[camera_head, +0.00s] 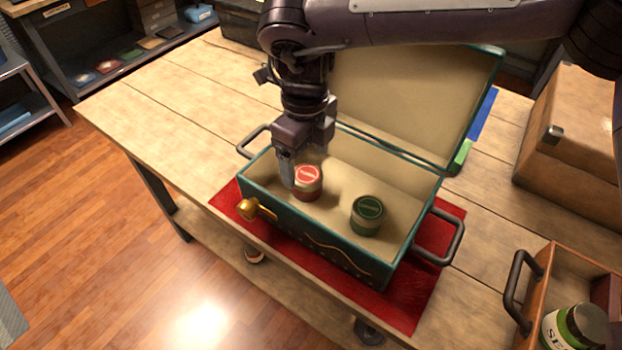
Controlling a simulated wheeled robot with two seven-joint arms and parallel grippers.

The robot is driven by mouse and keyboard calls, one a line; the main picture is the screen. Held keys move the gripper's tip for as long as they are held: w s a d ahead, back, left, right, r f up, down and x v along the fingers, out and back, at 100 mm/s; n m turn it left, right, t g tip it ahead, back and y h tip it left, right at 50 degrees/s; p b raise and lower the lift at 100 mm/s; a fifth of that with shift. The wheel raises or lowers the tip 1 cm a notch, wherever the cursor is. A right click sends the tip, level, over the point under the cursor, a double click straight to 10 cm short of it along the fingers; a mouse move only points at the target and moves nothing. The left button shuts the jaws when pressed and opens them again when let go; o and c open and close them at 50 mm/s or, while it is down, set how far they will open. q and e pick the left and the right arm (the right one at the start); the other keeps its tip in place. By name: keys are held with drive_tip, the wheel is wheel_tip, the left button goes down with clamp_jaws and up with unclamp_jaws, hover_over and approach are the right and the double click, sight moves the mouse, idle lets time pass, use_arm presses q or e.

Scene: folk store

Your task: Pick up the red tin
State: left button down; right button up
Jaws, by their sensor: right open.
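The red tin (308,182) stands upright inside an open green box (318,237) with a cream lining. A green tin (367,215) stands to its right in the same box. My right gripper (305,178) reaches down into the box from above, at the red tin. Its jaws are open; one finger shows against the tin's left side, and the other is hard to see. I cannot tell whether the fingers touch the tin. My left gripper is not in view.
The box sits on a red cloth (408,303) on a wooden table (165,110), its lid (415,100) raised behind. A wooden crate (540,275) with a jar (575,328) stands at the lower right, a large case (575,150) at the right. The table's left part is clear.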

sight(308, 174)
wheel_tip(308, 174, down, 6)
drive_tip(key=shift+d+f, duration=0.15)
drive_tip(key=shift+f, duration=0.1)
drive_tip(key=shift+c, duration=0.2)
drive_tip(key=c, duration=1.1)
drive_tip(key=shift+o, duration=0.2)
drive_tip(key=shift+r, duration=0.1)
